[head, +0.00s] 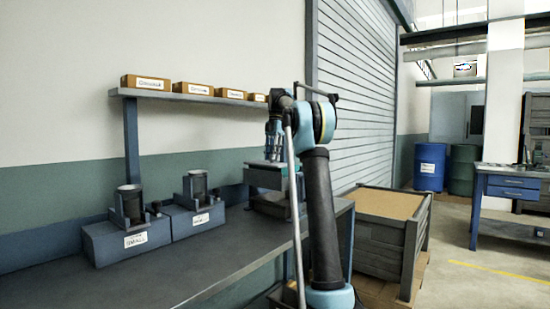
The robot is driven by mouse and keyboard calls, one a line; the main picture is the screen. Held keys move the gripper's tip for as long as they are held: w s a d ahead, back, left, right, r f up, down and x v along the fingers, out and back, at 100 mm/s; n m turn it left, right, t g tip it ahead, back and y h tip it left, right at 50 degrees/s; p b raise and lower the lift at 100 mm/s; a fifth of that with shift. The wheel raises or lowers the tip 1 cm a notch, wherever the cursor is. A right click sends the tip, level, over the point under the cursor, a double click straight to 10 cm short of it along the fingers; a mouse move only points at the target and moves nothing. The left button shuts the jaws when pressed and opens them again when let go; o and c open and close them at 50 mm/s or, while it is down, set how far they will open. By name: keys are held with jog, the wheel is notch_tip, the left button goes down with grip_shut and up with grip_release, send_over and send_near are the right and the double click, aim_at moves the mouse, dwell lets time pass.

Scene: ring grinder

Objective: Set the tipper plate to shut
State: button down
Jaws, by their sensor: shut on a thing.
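The tipper plate, as far as I can tell, is the flat grey plate (262,178) at the right end of the bench, level above a dark open box (268,203). My gripper (274,160) points down at the plate's upper edge, its fingers shut on it. The fingertips are small and partly merge with the plate, so the exact grip is hard to see. My arm hides the right side of the plate and box.
Two grey machines with dark cylinders and labels, one (132,240) and another (198,218), stand left on the bench (165,285). A shelf (200,98) with several cardboard boxes hangs above. A large crate (385,235) stands right of my arm. The bench front is clear.

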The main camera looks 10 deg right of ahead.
jog(key=shift+f, duration=0.1)
jog(key=c, duration=1.3)
grip_release()
jog(key=shift+w, duration=0.15)
notch_tip(320, 180, up, 7)
jog(key=w, duration=0.1)
jog(key=shift+d, duration=0.35)
jog(key=shift+w, duration=0.1)
